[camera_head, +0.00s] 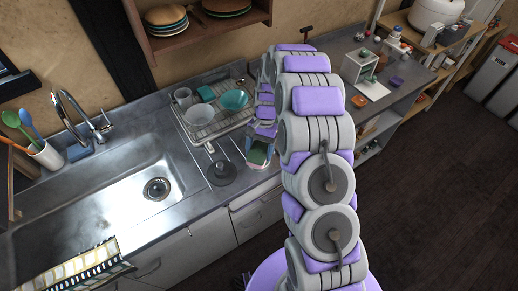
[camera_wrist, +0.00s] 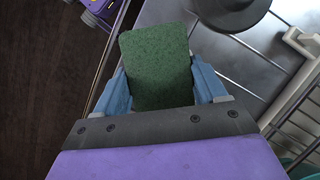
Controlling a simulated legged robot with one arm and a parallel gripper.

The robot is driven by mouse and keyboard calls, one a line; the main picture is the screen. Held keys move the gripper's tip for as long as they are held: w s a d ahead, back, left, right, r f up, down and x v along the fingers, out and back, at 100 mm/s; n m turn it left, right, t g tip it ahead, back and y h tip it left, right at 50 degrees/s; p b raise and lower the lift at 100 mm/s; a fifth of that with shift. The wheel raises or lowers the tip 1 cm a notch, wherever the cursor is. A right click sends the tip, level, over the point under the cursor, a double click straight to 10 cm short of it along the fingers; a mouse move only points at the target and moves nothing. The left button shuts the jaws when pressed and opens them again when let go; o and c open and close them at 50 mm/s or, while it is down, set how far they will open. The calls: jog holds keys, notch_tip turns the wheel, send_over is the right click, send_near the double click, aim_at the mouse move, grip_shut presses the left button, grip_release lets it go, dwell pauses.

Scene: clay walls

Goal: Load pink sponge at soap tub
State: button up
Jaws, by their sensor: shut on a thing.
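My gripper (camera_wrist: 158,82) is shut on a block-shaped sponge (camera_wrist: 156,60), held between its two blue fingers in the wrist view. The face turned to the wrist camera is green and rough. In the head view, the sponge (camera_head: 259,153) is small and partly hidden by my gripper (camera_head: 261,145), near the front edge of the counter, right of a dark round object. That dark round object (camera_head: 221,172) has a raised knob and also shows in the wrist view (camera_wrist: 230,10), beyond the sponge and apart from it. I cannot tell which object is the soap tub.
A dish rack (camera_head: 212,122) with cups and a teal bowl stands behind. The metal sink (camera_head: 110,205) is at left. A right-hand counter (camera_head: 400,95) holds a white open box (camera_head: 360,65) and small items. Dark floor (camera_head: 440,200) is clear.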

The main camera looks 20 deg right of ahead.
aim_at(259, 150)
jog(key=shift+f+p, duration=0.35)
jog(key=shift+f, duration=0.25)
dwell(2.6)
jog(key=shift+r, duration=0.15)
jog(key=shift+r+p, duration=1.7)
jog(key=shift+r, duration=1.75)
jog(key=shift+r, duration=0.1)
